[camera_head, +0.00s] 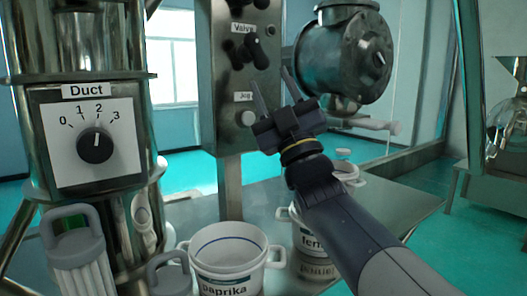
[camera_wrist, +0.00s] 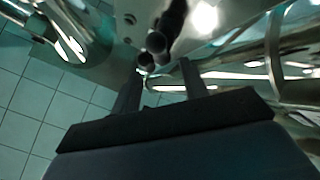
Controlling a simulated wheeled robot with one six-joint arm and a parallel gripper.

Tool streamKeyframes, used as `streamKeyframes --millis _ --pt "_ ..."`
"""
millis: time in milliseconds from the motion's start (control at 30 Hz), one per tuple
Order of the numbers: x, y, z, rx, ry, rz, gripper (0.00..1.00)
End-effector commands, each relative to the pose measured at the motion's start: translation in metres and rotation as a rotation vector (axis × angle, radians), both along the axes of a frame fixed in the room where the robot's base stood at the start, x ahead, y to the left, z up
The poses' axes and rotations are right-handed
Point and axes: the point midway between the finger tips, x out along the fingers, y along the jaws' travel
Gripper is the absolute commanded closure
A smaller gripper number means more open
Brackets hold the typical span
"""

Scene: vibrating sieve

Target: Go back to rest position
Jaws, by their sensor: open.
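My gripper (camera_head: 272,88) is raised in front of the grey control panel (camera_head: 228,120) in the head view. Its two fingers point up and stand apart, with nothing between them. My arm comes in from the lower right. The panel carries a black lever under the label "Valve" (camera_head: 244,29). In the wrist view my gripper's fingers (camera_wrist: 160,85) are spread, and dark round knobs (camera_wrist: 157,42) of the panel appear just beyond them. I cannot tell the exact gap between fingers and panel.
A "Duct" dial (camera_head: 95,146) is on the left, its pointer near 2. A white "paprika" bucket (camera_head: 228,278) stands at the front, and another bucket (camera_head: 306,238) is partly behind my arm. A metal table (camera_head: 400,205) and a large round metal housing (camera_head: 345,60) are on the right.

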Motion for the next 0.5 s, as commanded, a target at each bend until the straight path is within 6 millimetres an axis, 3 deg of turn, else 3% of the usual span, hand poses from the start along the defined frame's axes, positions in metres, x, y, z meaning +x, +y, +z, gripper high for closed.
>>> streamKeyframes --millis 233,500 --pt "0.025 0.016 0.039 0.001 -0.002 0.001 0.58" --pt "0.044 0.027 0.065 0.001 -0.002 0.001 0.58"
